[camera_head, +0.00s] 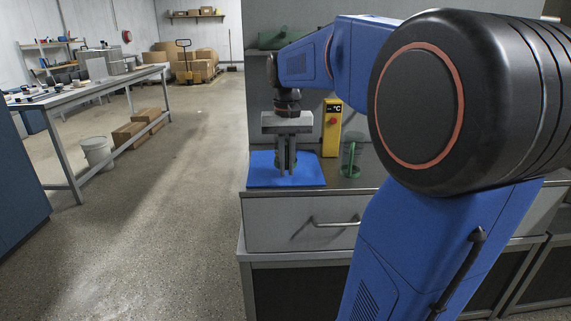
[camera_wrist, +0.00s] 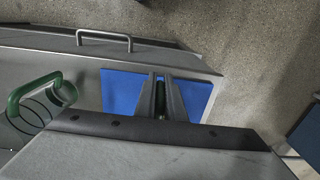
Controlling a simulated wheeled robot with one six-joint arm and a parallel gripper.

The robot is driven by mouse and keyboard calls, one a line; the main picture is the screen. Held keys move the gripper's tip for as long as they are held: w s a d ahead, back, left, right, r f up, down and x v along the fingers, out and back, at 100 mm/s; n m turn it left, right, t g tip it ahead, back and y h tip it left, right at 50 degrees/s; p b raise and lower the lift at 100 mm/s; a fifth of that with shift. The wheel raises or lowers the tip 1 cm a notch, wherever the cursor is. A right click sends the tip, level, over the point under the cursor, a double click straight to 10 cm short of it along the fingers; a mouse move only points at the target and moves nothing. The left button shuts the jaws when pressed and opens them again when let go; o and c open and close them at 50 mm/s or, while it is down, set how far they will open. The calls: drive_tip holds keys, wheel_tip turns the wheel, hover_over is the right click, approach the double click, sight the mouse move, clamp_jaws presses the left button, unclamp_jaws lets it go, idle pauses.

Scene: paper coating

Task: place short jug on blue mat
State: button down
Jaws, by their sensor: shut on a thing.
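The blue mat (camera_head: 262,174) lies on the grey counter at its left end; it also shows in the wrist view (camera_wrist: 118,92). My gripper (camera_head: 287,168) points straight down over the mat, with its fingertips low, close to the mat's surface. It is shut on a small dark greenish thing, which appears to be the short jug (camera_wrist: 161,104). Fingers and wrist hide most of it, so I cannot tell whether its base touches the mat. A clear jug with a green handle (camera_head: 351,160) stands on the counter to the right, apart from the gripper.
A yellow device marked °C (camera_head: 332,128) stands behind the mat, to the right. A drawer handle (camera_head: 334,223) sticks out below the counter's front edge. Open floor (camera_head: 165,230) lies left of the counter. A long workbench (camera_head: 90,87) stands farther left.

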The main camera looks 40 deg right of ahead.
drive_tip(key=w+d, duration=0.1)
drive_tip(key=w, duration=0.1)
drive_tip(key=w+d, duration=0.3)
drive_tip(key=w, duration=0.1)
drive_tip(key=shift+w+d, duration=0.15)
drive_tip(key=shift+w, duration=0.05)
drive_tip(key=shift+f, duration=1.75)
drive_tip(key=shift+f, duration=0.1)
drive_tip(key=c, duration=1.8)
unclamp_jaws()
drive_tip(key=shift+c, duration=0.2)
wheel_tip(320, 180, up, 12)
drive_tip(key=s+a+f+n+t, duration=0.2)
drive_tip(key=s+a+f+n, duration=0.35)
drive_tip(key=s+a, duration=0.7)
drive_tip(key=s+a+f+t, duration=0.1)
drive_tip(key=s+a+f, duration=0.2)
drive_tip(key=s+f, duration=0.3)
drive_tip(key=s+a+f+n+t, duration=0.1)
drive_tip(key=s+a+f, duration=0.3)
drive_tip(key=f, duration=0.5)
drive_tip(key=shift+s+f+t, duration=0.15)
drive_tip(key=shift+s+t, duration=0.25)
drive_tip(key=shift+s, duration=0.7)
